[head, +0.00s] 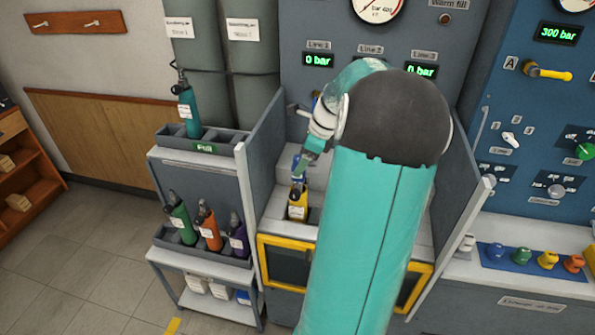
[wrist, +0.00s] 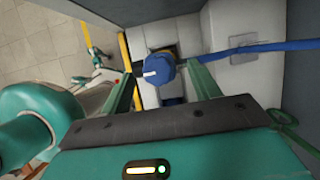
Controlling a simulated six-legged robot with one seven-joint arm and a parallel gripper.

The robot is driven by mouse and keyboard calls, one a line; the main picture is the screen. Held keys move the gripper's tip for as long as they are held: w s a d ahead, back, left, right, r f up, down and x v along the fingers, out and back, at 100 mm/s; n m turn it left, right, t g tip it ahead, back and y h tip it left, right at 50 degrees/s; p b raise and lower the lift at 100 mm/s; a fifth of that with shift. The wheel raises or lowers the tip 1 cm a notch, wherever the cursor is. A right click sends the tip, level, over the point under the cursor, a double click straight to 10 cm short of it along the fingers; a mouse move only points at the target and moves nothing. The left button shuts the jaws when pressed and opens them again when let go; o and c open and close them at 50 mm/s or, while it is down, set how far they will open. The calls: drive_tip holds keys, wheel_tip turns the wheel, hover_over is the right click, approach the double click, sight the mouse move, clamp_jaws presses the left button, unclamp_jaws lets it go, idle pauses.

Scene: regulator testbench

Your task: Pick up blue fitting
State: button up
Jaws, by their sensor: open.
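A blue fitting (wrist: 159,70) with a blue hose (wrist: 235,52) running off to the right is seen in the wrist view. My gripper (wrist: 161,69) is open, with one green finger on each side of this fitting; I cannot tell whether they touch it. In the head view my gripper (head: 303,166) is above a yellow bottle (head: 297,205) in the bench bay. Some blue shows there between gripper and bottle, but my arm hides much of it.
Grey side walls (head: 262,150) flank the bay. A rack (head: 205,160) at left holds a teal bottle, with green, orange and purple bottles on a lower shelf (head: 205,262). A blue valve panel (head: 540,120) stands at right. The floor at left is clear.

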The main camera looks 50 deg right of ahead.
drive_tip(key=shift+x, duration=2)
drive_tip(key=c, duration=1.2)
drive_tip(key=shift+s, duration=0.1)
drive_tip(key=shift+c, duration=0.2)
drive_tip(key=shift+r, duration=0.55)
wheel_tip(320, 180, up, 2)
drive_tip(key=shift+r, duration=0.1)
drive_tip(key=s+a+r, duration=0.9)
drive_tip(key=a, duration=0.1)
drive_tip(key=shift+a+r, duration=0.25)
drive_tip(key=shift+r, duration=0.1)
